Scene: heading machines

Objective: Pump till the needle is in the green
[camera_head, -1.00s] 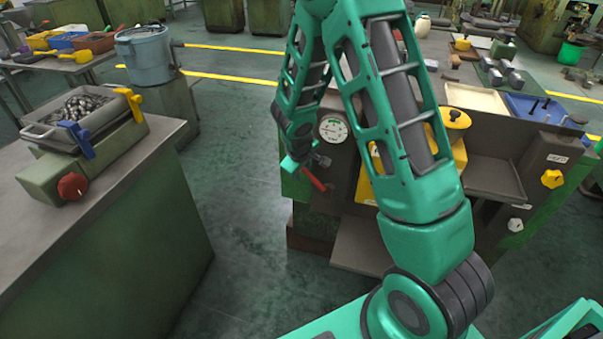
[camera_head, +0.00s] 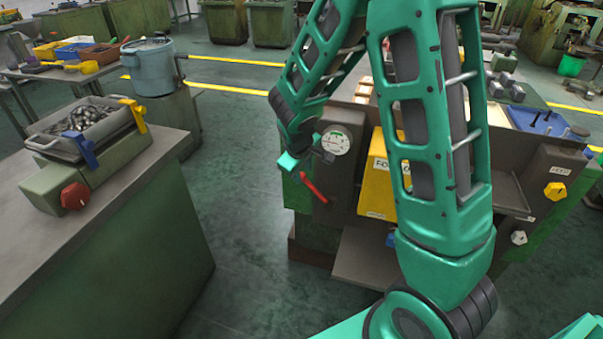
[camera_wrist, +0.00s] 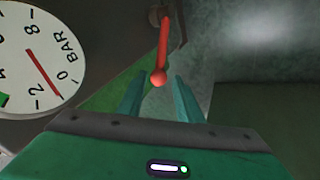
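The pressure gauge (camera_head: 336,141) is a round white dial on the brown machine front. In the wrist view the dial (camera_wrist: 22,60) is cut off at the left; its red needle lies close to 0, and a green mark shows near 4, apart from the needle. The red pump lever (camera_head: 314,190) slants down to the right below the gauge. In the wrist view the lever (camera_wrist: 163,45) ends in a round knob. My gripper (camera_head: 289,163) is beside the lever's upper left. Its fingers (camera_wrist: 158,85) are apart, with the knob seen between them; contact cannot be told.
A yellow box (camera_head: 376,185) is right of the lever, partly behind my arm. A yellow knob (camera_head: 555,191) and a blue tray (camera_head: 535,118) are farther right. A grey bench (camera_head: 100,190) with a metal basket (camera_head: 85,125) stands left. Open floor (camera_head: 240,200) lies between.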

